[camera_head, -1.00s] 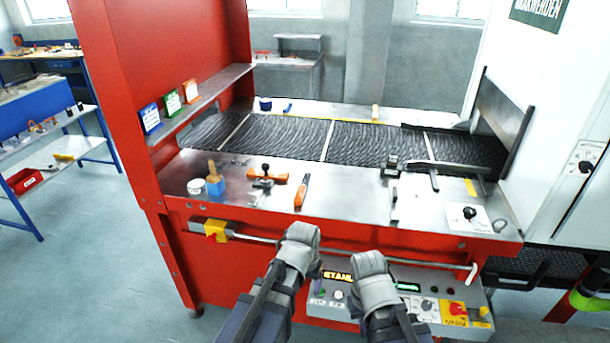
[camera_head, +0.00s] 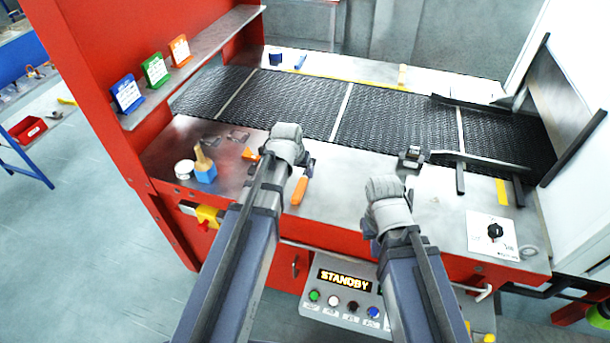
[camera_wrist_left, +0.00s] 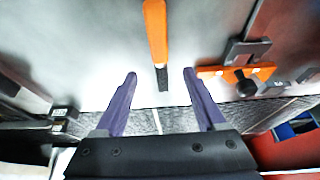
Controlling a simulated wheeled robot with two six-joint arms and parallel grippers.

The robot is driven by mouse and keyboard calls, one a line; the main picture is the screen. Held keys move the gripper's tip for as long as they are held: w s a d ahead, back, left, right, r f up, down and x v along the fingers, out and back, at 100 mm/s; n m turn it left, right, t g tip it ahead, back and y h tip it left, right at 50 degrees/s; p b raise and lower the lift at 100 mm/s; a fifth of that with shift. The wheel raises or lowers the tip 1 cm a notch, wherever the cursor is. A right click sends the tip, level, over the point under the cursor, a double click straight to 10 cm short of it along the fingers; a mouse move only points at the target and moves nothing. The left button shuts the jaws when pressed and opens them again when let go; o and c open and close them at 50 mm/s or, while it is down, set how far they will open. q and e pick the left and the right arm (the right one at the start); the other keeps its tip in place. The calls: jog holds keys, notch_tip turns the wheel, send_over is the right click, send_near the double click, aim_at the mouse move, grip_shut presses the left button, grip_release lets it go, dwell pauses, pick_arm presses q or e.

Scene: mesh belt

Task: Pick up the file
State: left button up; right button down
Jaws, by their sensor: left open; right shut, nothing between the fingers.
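An orange-handled tool (camera_head: 299,191) with a short dark end lies on the metal worktop in front of the mesh belt; I take it for the file. My left gripper (camera_head: 287,146) is over the worktop beside the tool's dark end, its fingers hidden in the head view. In the left wrist view the left gripper (camera_wrist_left: 160,74) is open, and the dark end of the tool (camera_wrist_left: 155,32) shows between its fingertips, with the orange handle extending away. I see no grip on it. My right gripper (camera_head: 389,198) is shut and empty over the worktop's front part.
An orange clamp-like tool (camera_wrist_left: 235,71) lies close beside the file. A blue block with a brush (camera_head: 205,170) and a white tin (camera_head: 184,169) stand at the left. A panel with a knob (camera_head: 493,235) is at right.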

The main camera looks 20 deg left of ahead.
aim_at(303, 181)
pick_arm(q)
jog(key=shift+f+b, duration=0.25)
jog(key=shift+b, duration=0.1)
jog(key=b+x, duration=0.6)
jog(key=x, duration=0.1)
jog(key=shift+w+f+b, duration=0.1)
jog(key=shift+f+b, duration=0.05)
jog(key=shift+b, duration=0.25)
jog(key=shift+c, duration=0.4)
grip_shut()
